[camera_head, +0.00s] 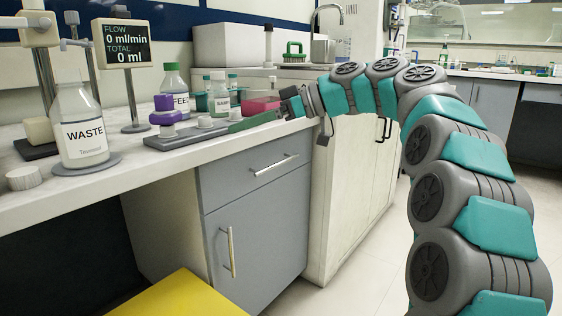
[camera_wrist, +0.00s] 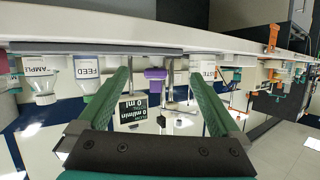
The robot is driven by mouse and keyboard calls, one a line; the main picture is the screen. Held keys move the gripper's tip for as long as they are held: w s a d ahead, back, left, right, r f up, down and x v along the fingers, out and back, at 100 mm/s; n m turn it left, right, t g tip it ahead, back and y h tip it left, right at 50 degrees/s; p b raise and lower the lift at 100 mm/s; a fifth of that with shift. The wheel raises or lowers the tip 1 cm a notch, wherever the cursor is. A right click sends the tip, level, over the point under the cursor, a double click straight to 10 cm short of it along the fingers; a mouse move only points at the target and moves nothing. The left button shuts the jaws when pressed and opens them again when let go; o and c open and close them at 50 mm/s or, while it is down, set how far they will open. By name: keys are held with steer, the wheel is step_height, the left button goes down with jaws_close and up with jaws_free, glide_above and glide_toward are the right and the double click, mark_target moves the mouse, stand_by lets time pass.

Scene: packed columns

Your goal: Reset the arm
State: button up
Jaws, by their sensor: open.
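My gripper (camera_head: 240,124) is at the end of my arm, which arches from the right over to the bench's front edge in the head view. Its green fingers point left, beside the right end of a grey tray (camera_head: 172,143). In the wrist view, my gripper (camera_wrist: 158,73) is open, with its two green fingers spread wide apart. Nothing is clamped between them. A purple-capped column (camera_wrist: 155,74) shows beyond, in the gap between the fingers. The wrist picture is upside down.
On the bench (camera_head: 120,168) stand a WASTE bottle (camera_head: 84,138), a FEED bottle (camera_head: 181,101), a SAMPLE bottle (camera_head: 219,104) and a flow display (camera_head: 122,46). A pink box (camera_head: 262,105) lies behind my gripper. A yellow surface (camera_head: 178,297) is below. Floor at right is clear.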

steer(key=s+d+f+m+g+h, duration=0.1)
steer(key=s+d+f+m+h, duration=0.25)
steer(key=s+f, duration=0.6)
steer(key=s+d+f+m+g+h, duration=0.1)
steer(key=s+d+f+m+h, duration=0.3)
steer(key=s+f, duration=0.6)
steer(key=s+d+f+m+g+h, duration=0.1)
steer(key=s+d+f+m+h, duration=0.25)
steer(key=s+d+f, duration=0.5)
steer(key=s+d+f+m+g+h, duration=0.1)
steer(key=s+d+f+m+h, duration=0.4)
steer(key=s+f, duration=0.6)
step_height(320, 180, up, 14)
steer(key=s+y+p, duration=0.2)
steer(key=p, duration=1)
steer(key=shift+d+r+n, duration=0.25)
steer(key=shift+n, duration=0.05)
